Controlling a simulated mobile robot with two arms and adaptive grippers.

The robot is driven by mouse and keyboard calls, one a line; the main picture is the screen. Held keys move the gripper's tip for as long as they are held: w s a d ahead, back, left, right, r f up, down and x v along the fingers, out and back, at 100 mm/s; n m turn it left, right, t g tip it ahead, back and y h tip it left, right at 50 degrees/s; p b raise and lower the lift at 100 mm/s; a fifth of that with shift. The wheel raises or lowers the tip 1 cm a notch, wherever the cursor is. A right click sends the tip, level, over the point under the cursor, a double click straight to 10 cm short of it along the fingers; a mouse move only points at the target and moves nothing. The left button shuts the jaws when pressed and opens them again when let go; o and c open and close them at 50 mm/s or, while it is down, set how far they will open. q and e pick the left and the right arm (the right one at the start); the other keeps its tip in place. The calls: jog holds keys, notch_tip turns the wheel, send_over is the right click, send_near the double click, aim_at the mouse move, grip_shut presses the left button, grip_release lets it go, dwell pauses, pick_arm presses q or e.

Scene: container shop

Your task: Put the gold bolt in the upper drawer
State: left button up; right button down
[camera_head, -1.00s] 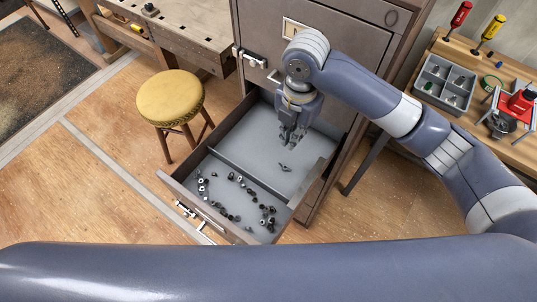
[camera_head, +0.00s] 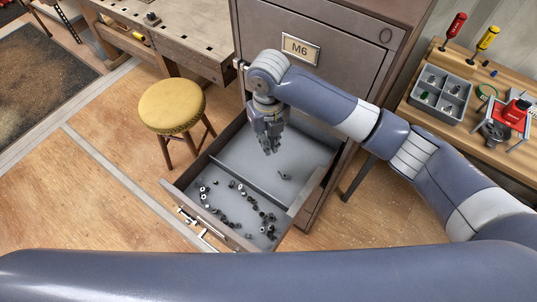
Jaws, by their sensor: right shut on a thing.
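My right gripper (camera_head: 270,149) hangs fingers down over the rear compartment of an open drawer (camera_head: 250,160) in the metal cabinet. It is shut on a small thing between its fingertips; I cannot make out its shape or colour. A small dark bolt-like piece (camera_head: 285,175) lies on the drawer floor, just right of and below the fingertips in the picture. I cannot make out a gold bolt anywhere. Above the open drawer is a shut cabinet front with the label M6 (camera_head: 300,50). My left gripper is not in view.
A divider (camera_head: 240,178) splits the open drawer; several dark nuts and bolts (camera_head: 250,212) lie in its front part. A yellow stool (camera_head: 172,105) stands left of it. A bench at the right holds a grey parts tray (camera_head: 442,92) and screwdrivers (camera_head: 488,38).

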notch_tip(320, 180, down, 5)
jog(key=shift+f+p, duration=0.15)
jog(key=shift+p, duration=0.45)
jog(key=shift+f, duration=0.45)
jog(key=shift+f, duration=0.15)
jog(key=c, duration=1.8)
grip_release()
notch_tip(320, 180, up, 12)
jog(key=shift+r+b, duration=0.2)
jog(key=shift+b, duration=1)
